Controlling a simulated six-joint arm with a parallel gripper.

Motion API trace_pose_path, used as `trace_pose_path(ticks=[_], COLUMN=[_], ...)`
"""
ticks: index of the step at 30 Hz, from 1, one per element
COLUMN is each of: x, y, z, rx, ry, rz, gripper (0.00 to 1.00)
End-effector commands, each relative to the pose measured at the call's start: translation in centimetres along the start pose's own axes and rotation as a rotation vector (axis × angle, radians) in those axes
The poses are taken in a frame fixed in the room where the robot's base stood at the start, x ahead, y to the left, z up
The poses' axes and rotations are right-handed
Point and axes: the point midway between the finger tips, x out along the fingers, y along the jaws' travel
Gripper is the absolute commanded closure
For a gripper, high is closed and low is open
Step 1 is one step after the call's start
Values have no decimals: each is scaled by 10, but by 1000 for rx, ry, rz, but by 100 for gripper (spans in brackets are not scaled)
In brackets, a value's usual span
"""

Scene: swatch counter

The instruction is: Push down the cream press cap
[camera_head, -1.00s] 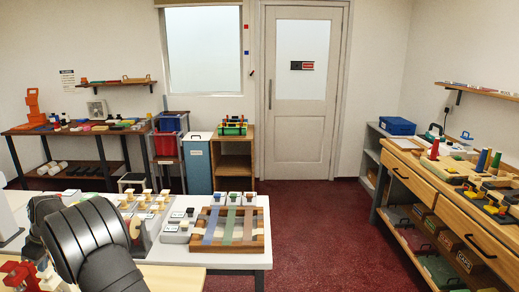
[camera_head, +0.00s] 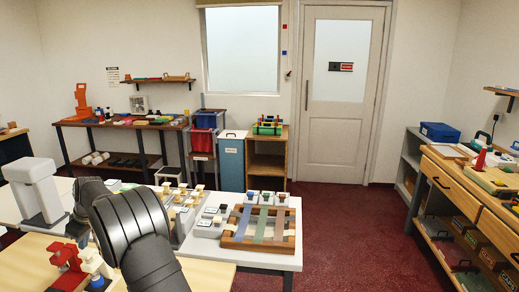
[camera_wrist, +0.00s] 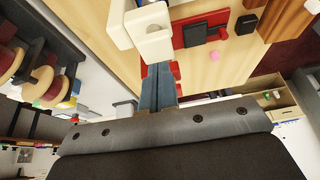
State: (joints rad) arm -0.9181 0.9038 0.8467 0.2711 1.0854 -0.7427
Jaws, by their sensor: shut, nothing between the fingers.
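A cream-white piece (camera_wrist: 152,38) with a rounded knob at its top lies just beyond my fingertips in the wrist view. It looks like the cream press cap, but I cannot be sure. A red part (camera_wrist: 190,28) with black blocks is beside it. In the head view, a cream piece (camera_head: 94,262) and a red piece (camera_head: 66,256) stand on the light wood top at the lower left. My gripper (camera_wrist: 158,72) is shut and empty, its blue-grey fingers together close to the cream piece. I cannot tell whether they touch. My black arm hides the gripper in the head view.
A white table (camera_head: 282,258) holds a wooden frame with coloured strips (camera_head: 262,226) and several small cream-topped blocks. A white stand (camera_head: 36,190) is at the left. Red carpet (camera_head: 345,235) is open floor between this table and the wooden counter (camera_head: 470,206) at right.

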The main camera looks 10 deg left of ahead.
Motion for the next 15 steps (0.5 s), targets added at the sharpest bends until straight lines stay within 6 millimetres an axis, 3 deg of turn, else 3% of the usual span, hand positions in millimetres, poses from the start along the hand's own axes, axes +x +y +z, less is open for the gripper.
trace_pose_path(ticks=[15], x=[-40], y=[0], z=[-17], rx=[-1], ry=[3], rz=[2], gripper=[100])
